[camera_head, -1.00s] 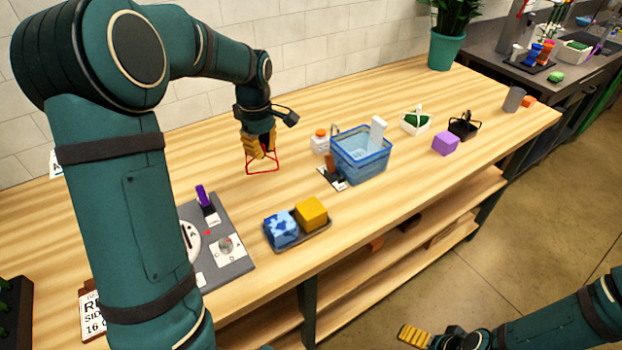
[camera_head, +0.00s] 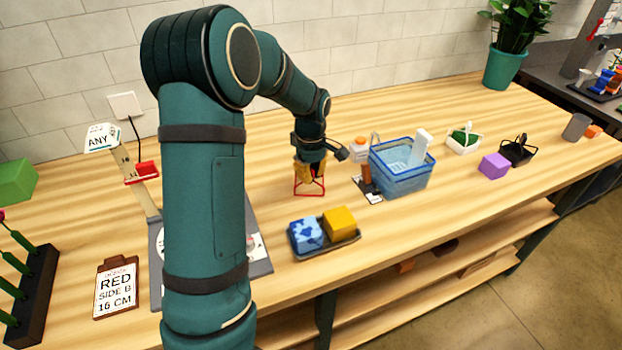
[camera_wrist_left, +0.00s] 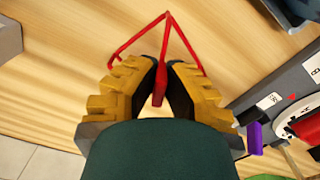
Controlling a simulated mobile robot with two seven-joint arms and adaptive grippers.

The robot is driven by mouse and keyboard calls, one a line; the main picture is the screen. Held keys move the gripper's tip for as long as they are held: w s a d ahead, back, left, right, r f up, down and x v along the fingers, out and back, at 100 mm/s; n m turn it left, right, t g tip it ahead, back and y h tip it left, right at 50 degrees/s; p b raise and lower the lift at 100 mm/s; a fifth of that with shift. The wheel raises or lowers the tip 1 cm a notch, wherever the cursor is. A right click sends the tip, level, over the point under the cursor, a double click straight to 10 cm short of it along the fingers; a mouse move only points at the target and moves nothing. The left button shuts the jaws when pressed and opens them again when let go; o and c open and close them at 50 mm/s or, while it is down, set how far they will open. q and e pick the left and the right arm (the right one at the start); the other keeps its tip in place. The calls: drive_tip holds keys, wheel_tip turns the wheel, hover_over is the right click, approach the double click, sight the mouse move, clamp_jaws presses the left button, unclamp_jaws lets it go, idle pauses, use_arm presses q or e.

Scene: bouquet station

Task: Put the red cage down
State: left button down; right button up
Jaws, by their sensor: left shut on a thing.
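The red cage (camera_head: 311,190) is a thin red wire frame at the middle of the wooden table (camera_head: 420,216). My left gripper (camera_head: 310,172), with yellow fingers, points down and is shut on the cage's upper part. In the left wrist view the red cage (camera_wrist_left: 160,84) shows between and beyond the fingers (camera_wrist_left: 160,92). The cage's lower part is at or close to the table top; I cannot tell whether it touches. My right gripper is not in view.
A tray with a blue and a yellow block (camera_head: 339,221) lies in front of the cage. A blue basket (camera_head: 402,182) and an orange-topped bottle (camera_head: 359,150) stand to its right. A sign reading RED SIDE B 16 CM (camera_head: 116,290) lies at the left. Bare table surrounds the cage.

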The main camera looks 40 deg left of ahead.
sight(311, 169)
use_arm(q)
drive_tip(key=shift+f, duration=0.65)
drive_tip(key=shift+f, duration=0.1)
drive_tip(key=c, duration=1.1)
unclamp_jaws()
drive_tip(key=shift+c, duration=0.2)
wheel_tip(311, 169, up, 12)
drive_tip(key=shift+r+p, duration=0.15)
drive_tip(key=shift+p, duration=1.1)
